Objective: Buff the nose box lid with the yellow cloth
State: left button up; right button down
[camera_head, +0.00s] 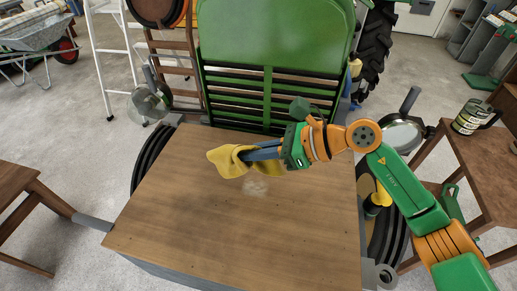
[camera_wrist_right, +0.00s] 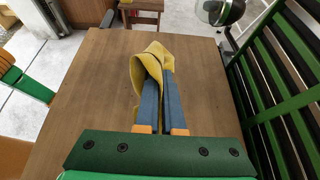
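The nose box lid (camera_head: 200,240) is a flat brown wooden board in front of the tractor's green grille. A pale, dusty-looking patch (camera_head: 256,187) shows near its middle. My right gripper (camera_head: 250,154) reaches in from the right and is shut on the yellow cloth (camera_head: 228,161). The cloth bunches around the fingertips and hangs over the lid, just behind and left of the patch. In the right wrist view, the yellow cloth (camera_wrist_right: 153,63) is pinched between the blue-grey fingers (camera_wrist_right: 161,85) above the lid (camera_wrist_right: 95,95). Whether the cloth touches the wood is unclear. My left gripper is out of view.
The green grille (camera_head: 270,95) rises behind the lid. Round headlamps (camera_head: 150,103) (camera_head: 402,133) flank it. The lid's front area is clear.

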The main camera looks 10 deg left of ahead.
notch_tip(320, 180, down, 7)
jog(key=b, duration=0.5)
jog(key=shift+w+b, duration=0.1)
jog(key=shift+b, duration=0.25)
jog(key=shift+r, duration=0.1)
grip_release()
jog(key=shift+d, duration=0.1)
jog(key=shift+f+b, duration=1.6)
jog(key=shift+f, duration=0.1)
jog(key=shift+r, duration=0.15)
jog(key=shift+c, duration=0.9)
grip_shut()
